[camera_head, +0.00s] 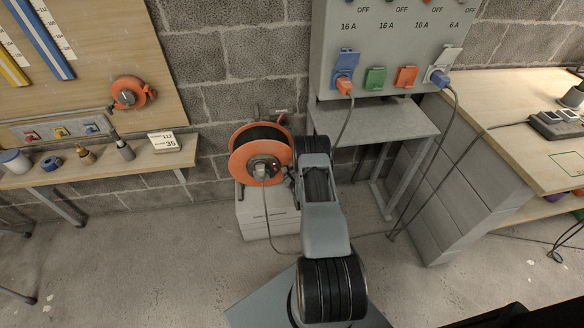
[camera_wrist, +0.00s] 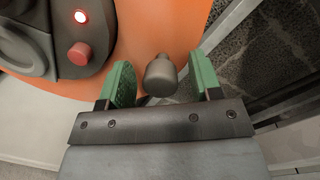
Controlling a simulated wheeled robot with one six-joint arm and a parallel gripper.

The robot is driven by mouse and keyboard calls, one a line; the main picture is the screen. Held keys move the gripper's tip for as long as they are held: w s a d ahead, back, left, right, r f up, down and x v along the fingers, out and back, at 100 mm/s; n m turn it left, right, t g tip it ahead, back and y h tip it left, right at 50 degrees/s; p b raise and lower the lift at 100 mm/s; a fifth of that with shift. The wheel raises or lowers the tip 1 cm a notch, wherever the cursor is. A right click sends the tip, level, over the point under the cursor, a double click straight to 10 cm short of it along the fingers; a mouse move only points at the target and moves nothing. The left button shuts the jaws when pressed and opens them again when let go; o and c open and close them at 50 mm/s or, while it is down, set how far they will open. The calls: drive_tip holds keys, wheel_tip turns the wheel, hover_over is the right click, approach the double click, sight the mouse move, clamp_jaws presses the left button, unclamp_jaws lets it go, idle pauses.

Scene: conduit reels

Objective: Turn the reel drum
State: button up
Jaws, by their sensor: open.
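The reel drum (camera_head: 246,161) has orange flanges with dark cable wound between them and stands on a pale box. Its orange face (camera_wrist: 140,40) fills much of the wrist view. A grey rounded handle knob (camera_wrist: 160,76) sticks out from that face near its edge. My gripper (camera_wrist: 162,82) is open, with one green finger on each side of the knob. A gap shows on the left of the knob, and the right finger is close to it; I cannot tell whether they touch.
The drum's hub panel has a red button (camera_wrist: 79,53) and a lit red lamp (camera_wrist: 81,16). A grey cable hangs from the hub to the floor. A grey socket cabinet (camera_head: 385,50) and small table (camera_head: 385,122) stand right of the drum. A wooden bench (camera_head: 520,110) is farther right.

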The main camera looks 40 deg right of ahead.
clamp_jaws()
idle(0.6)
